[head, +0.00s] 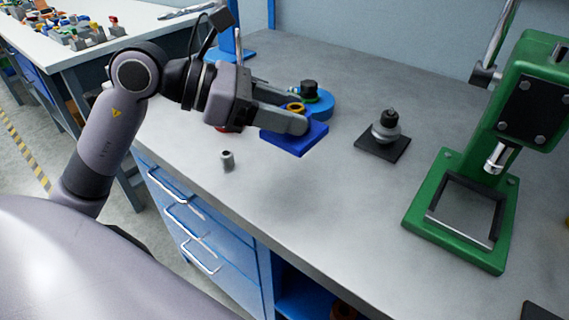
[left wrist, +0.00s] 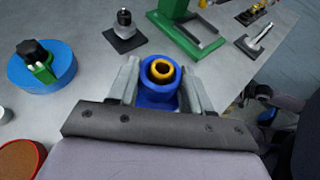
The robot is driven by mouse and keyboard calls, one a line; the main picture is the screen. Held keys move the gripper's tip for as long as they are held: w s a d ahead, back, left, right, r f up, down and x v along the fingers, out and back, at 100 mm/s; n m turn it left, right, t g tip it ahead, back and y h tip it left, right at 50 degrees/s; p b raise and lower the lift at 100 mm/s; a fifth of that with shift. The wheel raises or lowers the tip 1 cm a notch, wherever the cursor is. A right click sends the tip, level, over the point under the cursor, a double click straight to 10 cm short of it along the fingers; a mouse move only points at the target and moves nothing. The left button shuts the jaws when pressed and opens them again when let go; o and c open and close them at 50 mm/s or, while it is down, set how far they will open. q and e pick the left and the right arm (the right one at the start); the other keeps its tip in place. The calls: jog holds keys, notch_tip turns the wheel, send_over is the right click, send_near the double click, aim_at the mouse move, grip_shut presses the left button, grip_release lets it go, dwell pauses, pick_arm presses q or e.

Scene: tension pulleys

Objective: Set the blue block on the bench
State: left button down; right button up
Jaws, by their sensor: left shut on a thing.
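The blue block (head: 301,142) is a flat square base with a round blue boss and an orange-yellow ring on top. My left gripper (head: 297,119) is shut on it and holds it level above the bench (head: 310,210), with a soft shadow on the surface below. In the left wrist view the blue block (left wrist: 157,101) sits between the two grey fingers (left wrist: 160,85), its ring facing the camera. The fingers hide part of the block. My right gripper does not show.
A round blue fixture with a black knob (head: 319,103) stands just behind the block. A black plate with a grey stepped piece (head: 382,148) and a green press (head: 460,240) are to the right. A small grey cylinder (head: 228,161) stands near the front edge. Bench between is clear.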

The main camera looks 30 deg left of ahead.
aim_at(284, 138)
pick_arm(q)
notch_tip(284, 138, down, 5)
jog(key=shift+r, duration=0.1)
jog(key=shift+f+b, duration=0.3)
jog(key=shift+f, duration=2.15)
jog(key=shift+f+b, duration=0.15)
jog(key=shift+b, duration=0.25)
jog(key=shift+c, duration=2.4)
grip_release()
